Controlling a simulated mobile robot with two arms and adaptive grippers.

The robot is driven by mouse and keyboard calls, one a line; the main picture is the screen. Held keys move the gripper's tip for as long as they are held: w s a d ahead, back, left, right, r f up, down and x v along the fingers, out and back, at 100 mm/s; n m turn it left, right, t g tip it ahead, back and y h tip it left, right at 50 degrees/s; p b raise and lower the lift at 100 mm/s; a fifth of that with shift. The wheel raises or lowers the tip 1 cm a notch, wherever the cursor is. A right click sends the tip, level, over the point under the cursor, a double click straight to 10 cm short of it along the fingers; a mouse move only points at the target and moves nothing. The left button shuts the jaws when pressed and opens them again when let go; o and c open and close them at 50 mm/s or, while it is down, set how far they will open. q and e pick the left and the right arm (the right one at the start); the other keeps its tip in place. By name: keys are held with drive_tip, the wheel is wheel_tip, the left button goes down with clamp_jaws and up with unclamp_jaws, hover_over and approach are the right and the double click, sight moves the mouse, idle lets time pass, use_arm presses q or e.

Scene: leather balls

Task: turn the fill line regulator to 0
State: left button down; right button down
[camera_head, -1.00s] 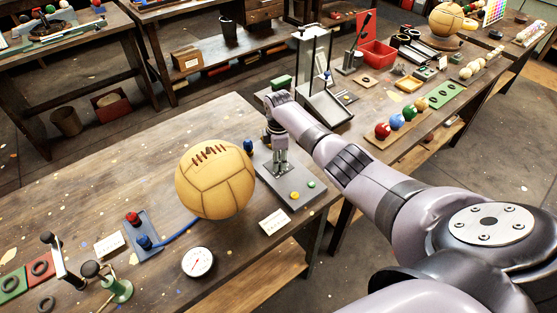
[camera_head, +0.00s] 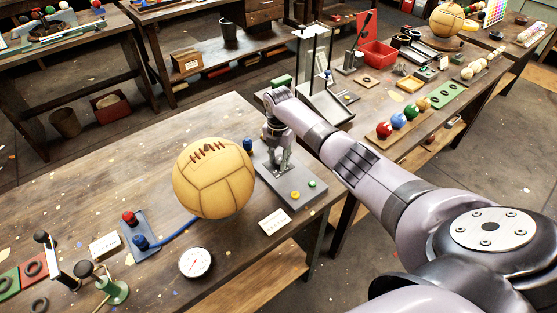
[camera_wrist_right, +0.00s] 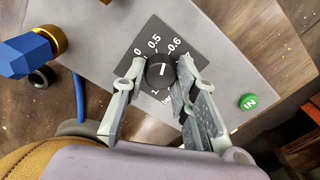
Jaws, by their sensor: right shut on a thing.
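The fill line regulator is a round black knob (camera_wrist_right: 161,72) with a white pointer line, on a dark square scale plate (camera_wrist_right: 150,48) with white numbers. The pointer stands near upright in the right wrist view, towards the gap between 0.5 and 0.6; the 0 is to its left. My right gripper (camera_wrist_right: 159,84) is shut on the knob, one finger on each side. In the head view my right gripper (camera_head: 279,160) reaches down to the grey panel (camera_head: 291,188) and hides the knob. My left gripper is in no view.
A tan leather ball (camera_head: 213,179) is close left of the panel. A blue fitting (camera_wrist_right: 28,53) and a green IN button (camera_wrist_right: 249,102) flank the knob. A white gauge (camera_head: 195,263) lies in front.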

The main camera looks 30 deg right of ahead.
drive_tip(key=n+b, duration=0.1)
drive_tip(key=n, duration=0.3)
drive_tip(key=shift+n, duration=0.3)
drive_tip(key=n+b, duration=0.2)
drive_tip(key=n, duration=0.1)
drive_tip(key=shift+f+n, duration=0.1)
drive_tip(key=shift+n, duration=0.2)
drive_tip(key=n+b, duration=0.4)
drive_tip(key=b, duration=0.4)
drive_tip(key=shift+d+f, duration=0.1)
drive_tip(key=shift+r+n+b, duration=0.2)
drive_tip(key=shift+n+b, duration=0.2)
drive_tip(key=shift+b, duration=0.5)
drive_tip(key=shift+r, duration=0.1)
drive_tip(key=c, duration=1.2)
unclamp_jaws()
drive_tip(key=shift+c, duration=0.2)
